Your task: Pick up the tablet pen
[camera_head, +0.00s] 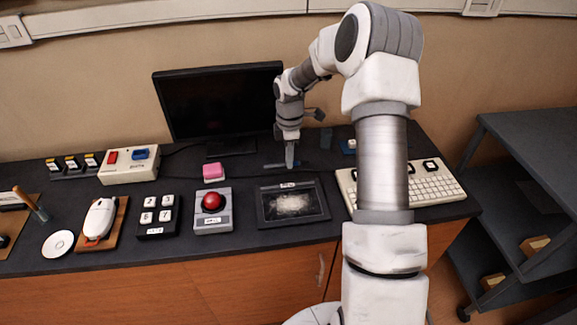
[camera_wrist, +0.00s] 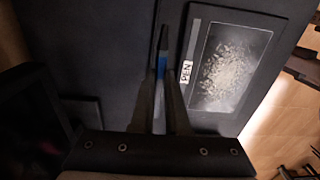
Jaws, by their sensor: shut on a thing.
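The tablet pen (camera_wrist: 163,40) is a thin dark stick with a blue band, between my fingertips in the wrist view. In the head view a short part of the pen (camera_head: 274,166) shows beside the fingertips, behind the tablet. My gripper (camera_wrist: 161,82) is shut on the pen; it also shows in the head view (camera_head: 290,163), pointing down close to the desk. I cannot tell whether the pen touches the desk. The black drawing tablet (camera_head: 265,213) lies in front of the gripper, with a pale speckled screen. In the wrist view the tablet (camera_wrist: 262,28) is on the right, with a "PEN" label.
A monitor (camera_head: 220,100) stands behind and left of the gripper. A keyboard (camera_head: 435,187) lies to the right, partly behind my arm. A pink block (camera_head: 214,172), a red button box (camera_head: 213,210) and a number-key box (camera_head: 158,216) sit to the left.

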